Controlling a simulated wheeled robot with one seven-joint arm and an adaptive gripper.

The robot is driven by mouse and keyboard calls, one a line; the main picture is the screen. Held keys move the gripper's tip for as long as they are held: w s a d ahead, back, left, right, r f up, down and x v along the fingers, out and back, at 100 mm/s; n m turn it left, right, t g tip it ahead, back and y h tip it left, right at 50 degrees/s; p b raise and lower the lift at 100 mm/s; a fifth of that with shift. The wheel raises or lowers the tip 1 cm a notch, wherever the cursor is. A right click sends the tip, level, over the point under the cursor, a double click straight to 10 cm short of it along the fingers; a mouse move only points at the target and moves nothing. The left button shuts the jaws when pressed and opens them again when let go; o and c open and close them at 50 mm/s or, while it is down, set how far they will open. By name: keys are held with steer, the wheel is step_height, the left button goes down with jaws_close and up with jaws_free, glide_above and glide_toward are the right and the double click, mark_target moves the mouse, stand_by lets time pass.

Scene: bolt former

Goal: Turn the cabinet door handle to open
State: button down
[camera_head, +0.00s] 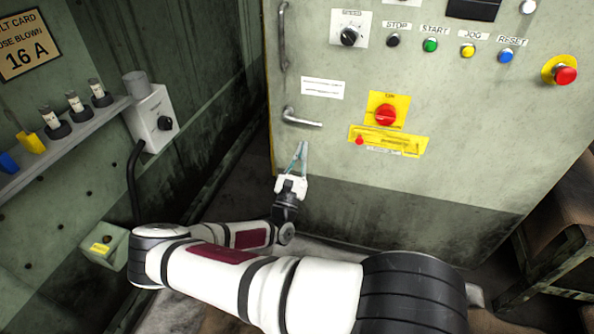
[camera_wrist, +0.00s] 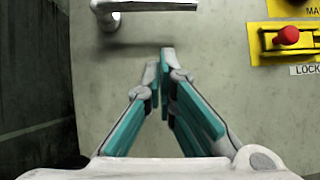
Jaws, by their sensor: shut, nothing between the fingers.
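The cabinet door handle (camera_head: 302,118) is a silver lever at the left side of the green-grey cabinet door (camera_head: 330,155). Its bar points to the right and lies about level. In the wrist view the handle (camera_wrist: 150,6) runs along the top edge, partly cut off. My gripper (camera_head: 303,146) is just below the handle, in front of the door, with its fingers pointing up. In the wrist view my gripper (camera_wrist: 159,62) has its teal-padded fingertips together, with nothing between them. The fingertips are below the lever and appear apart from it.
A long vertical pull bar (camera_head: 283,38) is above the handle. A red rotary switch (camera_head: 386,115) on a yellow plate is to the right, with a yellow lockout bar (camera_head: 400,142) below it. A wall with a fuse shelf (camera_head: 75,130) stands at the left.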

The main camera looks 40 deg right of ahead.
steer(key=r, duration=0.2)
steer(key=d+r, duration=0.1)
steer(key=r, duration=0.1)
steer(key=shift+w+b, duration=0.15)
steer(key=shift+b, duration=0.25)
steer(key=shift+r, duration=0.1)
steer(key=p, duration=0.1)
steer(key=r+p, duration=0.1)
steer(key=p, duration=0.1)
steer(key=shift+d+r, duration=0.25)
steer(key=shift+r, duration=0.05)
steer(key=d+f+v, duration=0.2)
steer(key=v, duration=1.1)
steer(key=shift+f+p, duration=0.2)
steer(key=shift+p, duration=0.1)
